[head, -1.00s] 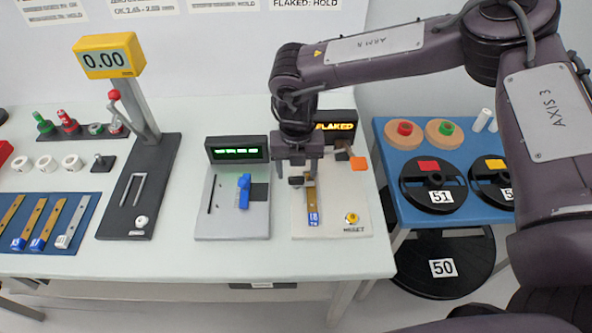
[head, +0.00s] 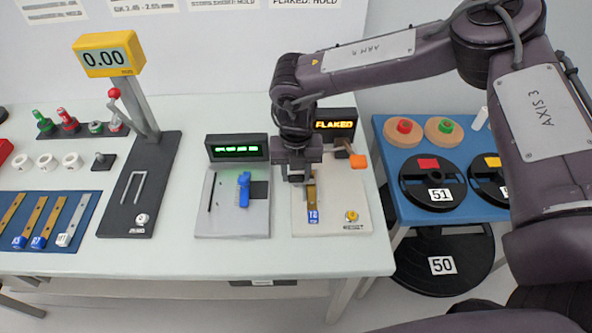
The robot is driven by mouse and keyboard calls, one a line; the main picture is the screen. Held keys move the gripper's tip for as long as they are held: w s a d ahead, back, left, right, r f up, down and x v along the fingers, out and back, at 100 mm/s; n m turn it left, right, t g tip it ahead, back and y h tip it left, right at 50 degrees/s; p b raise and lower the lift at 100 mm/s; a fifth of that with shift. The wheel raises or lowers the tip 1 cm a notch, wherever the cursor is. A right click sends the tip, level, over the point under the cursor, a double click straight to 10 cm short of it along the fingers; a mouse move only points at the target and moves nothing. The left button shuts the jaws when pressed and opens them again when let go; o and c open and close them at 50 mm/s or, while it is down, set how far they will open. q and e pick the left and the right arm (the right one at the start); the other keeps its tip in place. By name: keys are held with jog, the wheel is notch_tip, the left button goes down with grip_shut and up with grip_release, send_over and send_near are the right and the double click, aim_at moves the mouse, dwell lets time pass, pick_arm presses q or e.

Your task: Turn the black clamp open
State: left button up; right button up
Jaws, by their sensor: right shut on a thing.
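My right gripper (head: 298,178) points down over the left part of the white station plate (head: 347,222) on the table. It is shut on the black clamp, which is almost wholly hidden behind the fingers. A brass strip with a blue tag (head: 313,215) lies on the plate just right of and in front of the fingers. I cannot tell how far the clamp is turned. My left gripper is not in view.
A display reading FLAKED (head: 335,126) stands behind the gripper. A station with a blue handle (head: 244,190) is on the left. A blue side table (head: 388,160) holds reels.

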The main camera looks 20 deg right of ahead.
jog(key=n, duration=0.7)
jog(key=shift+n, duration=0.3)
jog(key=n, duration=0.4)
jog(key=shift+n, duration=0.3)
jog(key=n+b, duration=0.1)
jog(key=n, duration=0.4)
jog(key=shift+w+r, duration=0.1)
jog(key=shift+n, duration=0.3)
jog(key=o, duration=1)
